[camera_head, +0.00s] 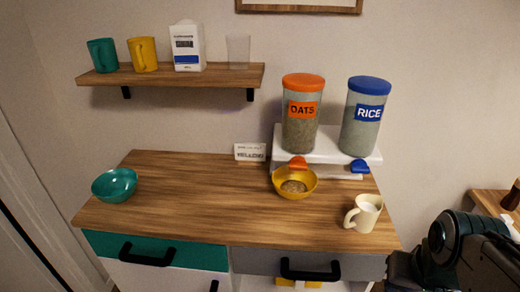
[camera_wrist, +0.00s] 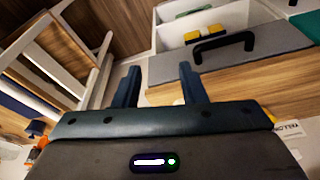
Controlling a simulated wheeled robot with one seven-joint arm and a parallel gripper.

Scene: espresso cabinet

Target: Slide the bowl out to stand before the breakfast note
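A yellow bowl (camera_head: 296,190) with oats in it stands on the wooden counter, under the orange spout of the oats dispenser (camera_head: 301,112). The breakfast note (camera_head: 250,152), a small white card, stands at the back of the counter, left of the dispensers. It also shows at the right edge in the wrist view (camera_wrist: 288,130). A teal bowl (camera_head: 115,184) stands empty at the counter's left end. My gripper (camera_wrist: 160,85) is open and empty in the wrist view, its two fingers apart. My dark arm is at the lower right in the head view, away from both bowls.
A cream mug (camera_head: 364,212) stands right of the yellow bowl. A rice dispenser (camera_head: 363,115) shares the white stand (camera_head: 335,150). Drawers with black handles (camera_head: 309,271) are below the counter's front edge. A shelf (camera_head: 175,75) holds cups and a carton. The counter's middle is clear.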

